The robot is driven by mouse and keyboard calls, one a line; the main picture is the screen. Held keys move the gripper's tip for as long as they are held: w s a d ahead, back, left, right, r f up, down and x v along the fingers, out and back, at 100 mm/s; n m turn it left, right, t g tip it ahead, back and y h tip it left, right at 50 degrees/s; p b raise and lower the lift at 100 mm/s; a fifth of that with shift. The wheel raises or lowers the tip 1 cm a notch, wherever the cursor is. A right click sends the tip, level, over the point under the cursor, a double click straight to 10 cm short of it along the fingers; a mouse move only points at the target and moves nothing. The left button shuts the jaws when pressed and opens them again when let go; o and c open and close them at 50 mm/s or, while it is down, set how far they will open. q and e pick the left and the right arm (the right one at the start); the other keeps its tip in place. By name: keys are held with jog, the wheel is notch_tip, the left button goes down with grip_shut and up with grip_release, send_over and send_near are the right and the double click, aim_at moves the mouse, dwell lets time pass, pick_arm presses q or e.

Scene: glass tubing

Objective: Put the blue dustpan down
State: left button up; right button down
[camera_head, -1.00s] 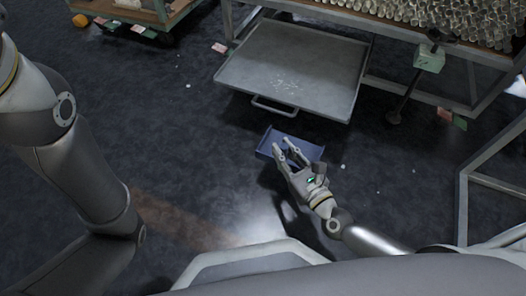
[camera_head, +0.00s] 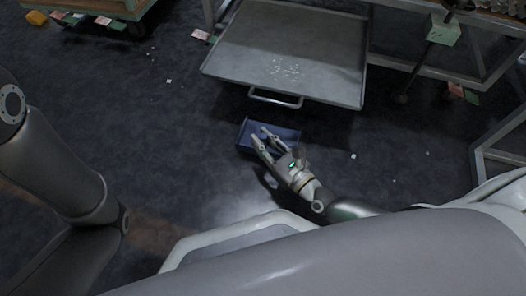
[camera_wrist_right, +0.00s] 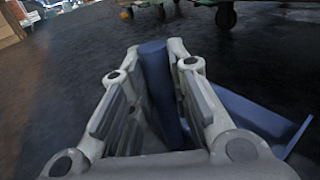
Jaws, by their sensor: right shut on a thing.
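The blue dustpan (camera_head: 287,135) is over the dark floor just in front of the grey tray. My right gripper (camera_head: 260,136) is shut on its handle. In the right wrist view, the round blue handle (camera_wrist_right: 160,85) stands between the fingers, and the flat blue pan (camera_wrist_right: 252,117) shows behind the right finger. The gripper hides part of the pan. I cannot tell whether the dustpan touches the floor. My left arm shows at the left of the head view, but its gripper is out of view.
The grey tray (camera_head: 235,52) has small pale shards on it and a front handle (camera_head: 275,98) close beyond the dustpan. A metal frame (camera_head: 497,150) stands at right. A wheeled cart (camera_head: 115,8) is at top left. The floor left of the dustpan is mostly clear, with scattered bits.

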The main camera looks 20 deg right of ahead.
jog(key=shift+f+b, duration=1.3)
jog(key=shift+f, duration=0.5)
jog(key=shift+f, duration=0.2)
jog(key=c, duration=1.4)
grip_release()
jog(key=shift+o, duration=0.2)
jog(key=shift+r, duration=0.15)
jog(key=shift+s+r, duration=0.1)
jog(key=shift+s, duration=0.1)
jog(key=p+v, duration=0.3)
jog(key=v, duration=0.4)
